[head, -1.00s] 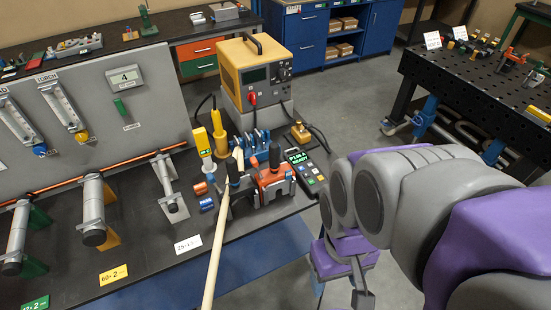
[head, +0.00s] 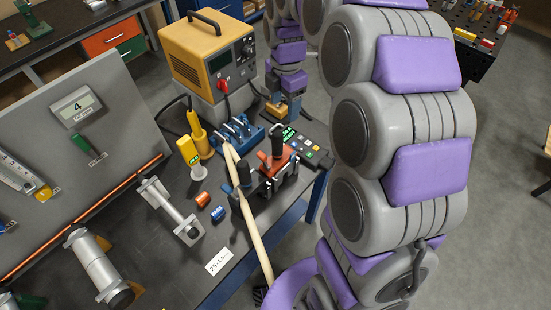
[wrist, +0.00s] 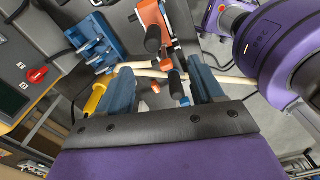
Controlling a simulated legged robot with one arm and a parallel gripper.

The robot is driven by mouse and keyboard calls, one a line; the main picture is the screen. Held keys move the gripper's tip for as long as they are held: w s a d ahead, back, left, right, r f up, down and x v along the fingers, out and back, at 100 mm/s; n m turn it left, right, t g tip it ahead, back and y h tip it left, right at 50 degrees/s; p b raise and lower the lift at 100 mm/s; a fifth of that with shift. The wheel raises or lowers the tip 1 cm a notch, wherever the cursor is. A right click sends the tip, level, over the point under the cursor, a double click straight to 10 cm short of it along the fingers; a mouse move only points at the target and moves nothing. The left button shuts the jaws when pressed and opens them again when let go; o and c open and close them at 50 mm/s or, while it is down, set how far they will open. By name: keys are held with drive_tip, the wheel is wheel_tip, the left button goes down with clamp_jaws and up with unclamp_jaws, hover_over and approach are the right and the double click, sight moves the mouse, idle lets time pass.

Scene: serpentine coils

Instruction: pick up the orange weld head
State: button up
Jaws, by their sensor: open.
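The orange weld head (head: 270,162) with a black upright handle sits in a dark clamp fixture near the front edge of the bench. In the wrist view its orange body (wrist: 151,14) is at the top, beyond the fingertips, with a black grip pointing down. The weld head is not between the fingers.
A blue rack (head: 235,132), yellow tool (head: 194,140), keypad (head: 305,148) and yellow machine (head: 208,60) crowd the bench. Orange (head: 202,199) and blue (head: 217,213) spools lie left. The dark bench top in front of the spools is partly bare.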

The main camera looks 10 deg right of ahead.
sight(276, 135)
drive_tip(key=a+f, duration=0.2)
drive_tip(key=f, duration=0.1)
drive_tip(key=shift+w+a, duration=0.2)
drive_tip(key=f, duration=0.3)
drive_tip(key=d+f+b, duration=0.1)
drive_tip(key=f, duration=0.1)
drive_tip(key=d+f, duration=0.1)
drive_tip(key=f, duration=0.2)
drive_tip(key=shift+f, duration=0.35)
drive_tip(key=shift+a+f, duration=0.55)
drive_tip(key=shift+a, duration=0.3)
drive_tip(key=f, duration=0.1)
drive_tip(key=d+f, duration=0.1)
drive_tip(key=f, duration=0.1)
drive_tip(key=w+f+b, duration=0.1)
drive_tip(key=shift+d+f, duration=0.3)
drive_tip(key=shift+f, duration=0.05)
drive_tip(key=shift+a, duration=0.5)
drive_tip(key=shift+c, duration=1.3)
drive_tip(key=shift+a, duration=0.2)
drive_tip(key=shift+c, duration=1.4)
drive_tip(key=shift+d, duration=0.4)
drive_tip(key=c, duration=0.5)
clamp_jaws()
drive_tip(key=shift+s, duration=0.1)
